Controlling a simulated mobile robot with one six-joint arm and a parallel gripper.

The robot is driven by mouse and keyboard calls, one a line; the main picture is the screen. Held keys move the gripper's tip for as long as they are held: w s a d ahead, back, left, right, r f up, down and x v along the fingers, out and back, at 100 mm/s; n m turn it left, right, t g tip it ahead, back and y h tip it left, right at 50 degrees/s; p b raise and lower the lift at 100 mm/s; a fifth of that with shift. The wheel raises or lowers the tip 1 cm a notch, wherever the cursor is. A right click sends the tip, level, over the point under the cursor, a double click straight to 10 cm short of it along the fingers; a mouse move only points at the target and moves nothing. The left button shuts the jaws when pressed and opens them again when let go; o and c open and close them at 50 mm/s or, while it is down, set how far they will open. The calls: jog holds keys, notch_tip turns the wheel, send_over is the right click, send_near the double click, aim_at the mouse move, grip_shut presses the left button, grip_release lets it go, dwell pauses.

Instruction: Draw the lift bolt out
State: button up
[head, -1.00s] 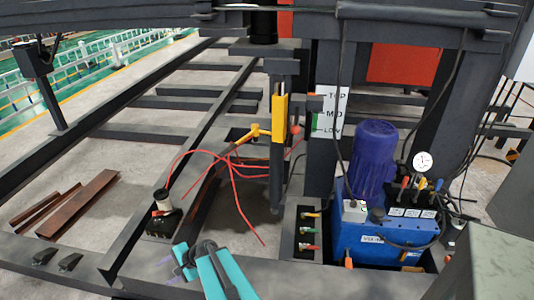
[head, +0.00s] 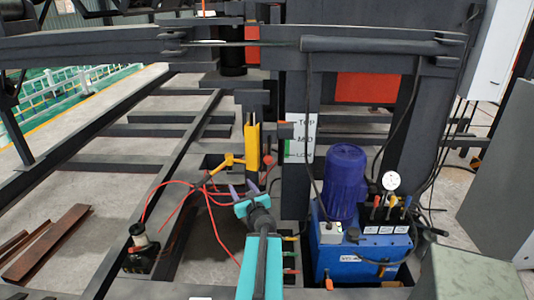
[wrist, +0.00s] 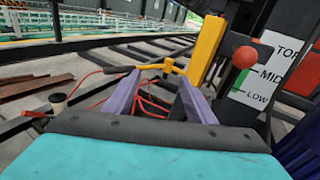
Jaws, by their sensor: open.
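My gripper (head: 247,190) has purple fingers and a teal body. It is open and empty, raised in front of the yellow upright bracket (head: 251,147). In the wrist view its fingers (wrist: 160,85) stand apart, with a yellow T-shaped handle (wrist: 160,66) beyond and between them. That handle also shows in the head view (head: 232,161), left of the bracket. A red ball knob (wrist: 245,57) sits right of the bracket, and also shows in the head view (head: 266,169). No part is labelled as the lift bolt, so I cannot tell which is the bolt.
Red cables (head: 170,187) loop left of my gripper. A TOP/MID/LOW scale (head: 300,138) stands right of the bracket. A blue hydraulic unit (head: 345,185) with a gauge (head: 390,181) is at right.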

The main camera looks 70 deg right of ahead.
jog(key=s+d+r+m+g+h, duration=0.1)
jog(key=s+d+r+m, duration=0.1)
jog(key=s, duration=0.3)
jog(key=s+d+r+m+g+h, duration=0.1)
jog(key=s+d+r+m+h, duration=0.1)
jog(key=s+d+r+m, duration=0.1)
jog(key=shift+s+d+r+m+g+p, duration=0.45)
jog(key=shift+s+d, duration=0.3)
jog(key=shift+s, duration=0.5)
jog(key=shift+w+f+t, duration=0.1)
jog(key=shift+w+t, duration=0.1)
jog(key=shift+t, duration=0.05)
